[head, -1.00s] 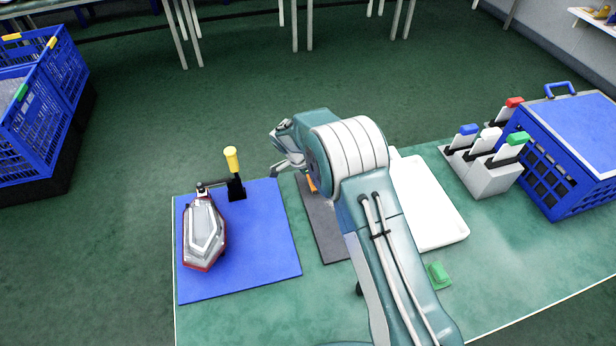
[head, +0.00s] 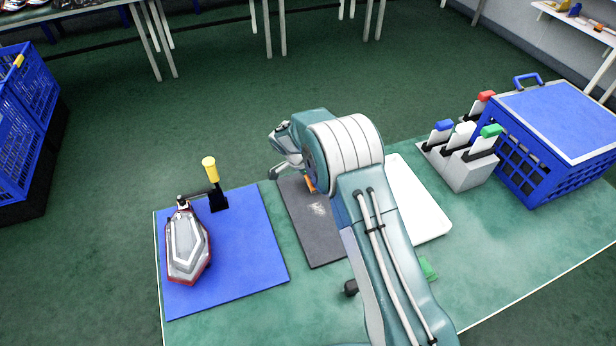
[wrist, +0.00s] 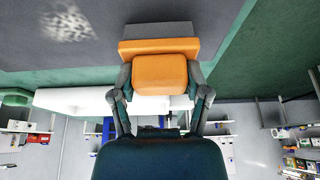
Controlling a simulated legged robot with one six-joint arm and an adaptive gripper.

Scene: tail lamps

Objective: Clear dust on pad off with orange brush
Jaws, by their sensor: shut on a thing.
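The dark grey pad (head: 322,240) lies on the green table between the blue mat and the white tray. A pale dust patch (head: 318,209) shows on it, and also in the wrist view (wrist: 68,24). My gripper (wrist: 160,82) is shut on the orange brush (wrist: 160,72), whose grey bristle end points toward the pad. In the head view a small part of the brush (head: 310,185) shows beside my arm, near the pad's far edge. My arm hides most of the gripper there. I cannot tell whether the bristles touch the pad.
A tail lamp (head: 187,250) lies on the blue mat (head: 240,270) beside a yellow-handled clamp (head: 211,172). A white tray (head: 425,215), a holder with coloured-top tools (head: 462,165) and a blue crate (head: 560,150) are at right. A green block (head: 429,268) is beside my arm.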

